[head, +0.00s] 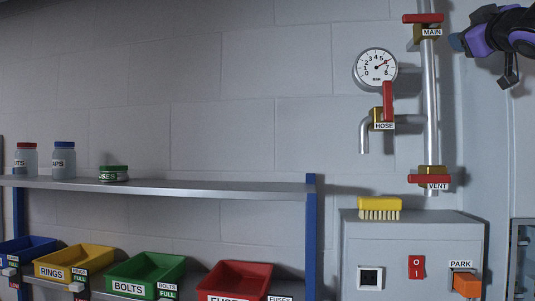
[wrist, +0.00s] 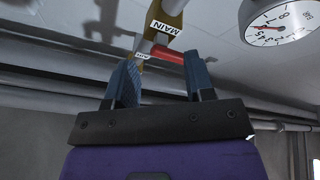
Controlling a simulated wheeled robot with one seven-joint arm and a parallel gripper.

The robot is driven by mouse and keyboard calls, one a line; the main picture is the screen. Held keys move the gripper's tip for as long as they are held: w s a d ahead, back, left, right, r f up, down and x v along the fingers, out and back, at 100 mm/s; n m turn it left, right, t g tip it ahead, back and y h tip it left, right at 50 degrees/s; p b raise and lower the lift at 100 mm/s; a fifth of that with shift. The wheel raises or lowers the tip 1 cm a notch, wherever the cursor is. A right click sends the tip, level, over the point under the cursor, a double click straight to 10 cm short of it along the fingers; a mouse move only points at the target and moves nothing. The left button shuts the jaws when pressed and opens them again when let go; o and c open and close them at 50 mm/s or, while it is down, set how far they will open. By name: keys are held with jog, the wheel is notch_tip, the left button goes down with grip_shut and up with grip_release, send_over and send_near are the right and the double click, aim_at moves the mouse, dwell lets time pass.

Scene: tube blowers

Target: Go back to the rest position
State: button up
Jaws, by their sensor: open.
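My gripper (head: 457,42) is at the upper right in the head view, just right of the MAIN valve (head: 427,32). Its blue-grey fingers stand apart in the wrist view (wrist: 160,75). The red MAIN handle (head: 423,18) lies crosswise to the vertical pipe. In the wrist view the red handle (wrist: 170,55) shows beyond the gap between the fingertips, and I see no grip on it. The brass valve body (wrist: 165,20) with its MAIN label is above it. Part of my arm runs out of the head view at the right edge.
A pressure gauge (head: 376,68), the HOSE valve with upright red handle (head: 388,101) and the VENT valve with crosswise handle (head: 429,179) are on the pipework. A yellow brush (head: 380,208) lies on the grey cabinet (head: 400,231). Shelf (head: 220,188) with jars and bins stands left.

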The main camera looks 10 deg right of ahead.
jog(key=s+a+f+m+g, duration=0.25)
jog(key=a+f+g, duration=0.2)
jog(key=f, duration=0.85)
jog(key=s+a+f+m+g, duration=0.25)
jog(key=f+g, duration=0.25)
jog(key=f, duration=0.8)
jog(key=s+a+f+g+y, duration=0.2)
jog(key=s+a+f, duration=0.3)
jog(key=f, duration=0.5)
jog(key=s+a+f+g+y, duration=0.2)
jog(key=s+a+f+g, duration=0.3)
jog(key=s+f, duration=0.3)
notch_tip(320, 180, down, 3)
jog(key=shift+a+r, duration=0.15)
jog(key=shift+a, duration=0.45)
jog(key=shift+w+g, duration=0.1)
jog(key=shift+g, duration=0.15)
